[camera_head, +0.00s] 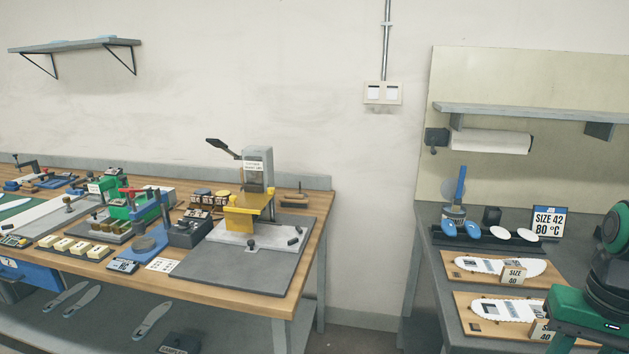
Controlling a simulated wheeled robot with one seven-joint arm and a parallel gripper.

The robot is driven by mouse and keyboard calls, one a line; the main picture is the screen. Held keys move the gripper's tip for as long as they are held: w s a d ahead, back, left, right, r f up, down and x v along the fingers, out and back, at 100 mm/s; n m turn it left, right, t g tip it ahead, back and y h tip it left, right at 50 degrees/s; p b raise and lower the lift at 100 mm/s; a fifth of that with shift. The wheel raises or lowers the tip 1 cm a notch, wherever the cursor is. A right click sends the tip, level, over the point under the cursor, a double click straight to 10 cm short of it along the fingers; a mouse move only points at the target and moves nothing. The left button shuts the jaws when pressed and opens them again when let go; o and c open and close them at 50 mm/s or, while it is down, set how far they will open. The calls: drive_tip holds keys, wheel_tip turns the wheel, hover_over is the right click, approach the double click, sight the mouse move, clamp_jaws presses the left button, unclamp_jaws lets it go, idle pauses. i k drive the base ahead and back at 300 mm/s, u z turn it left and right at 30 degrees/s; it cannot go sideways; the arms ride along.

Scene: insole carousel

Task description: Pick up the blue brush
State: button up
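A blue brush (460,184) stands nearly upright on the right-hand bench, with its blue handle pointing up. Its lower end is in or behind a pale round container (454,215) near the back of the bench; I cannot tell which. Green and black links of my arm show at the lower right edge, in front of the bench. My gripper's fingers are not in view.
A dark rack (436,236) with blue and white ovals stands in front of the container. A black cup (491,216) and a size sign (548,222) are to the right. Boards with white insoles (499,265) lie nearer. A shelf (540,112) and paper roll (490,140) hang above.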

sight(457, 202)
drive_tip(key=z, duration=2)
drive_tip(key=i, duration=0.45)
drive_tip(key=u, duration=2)
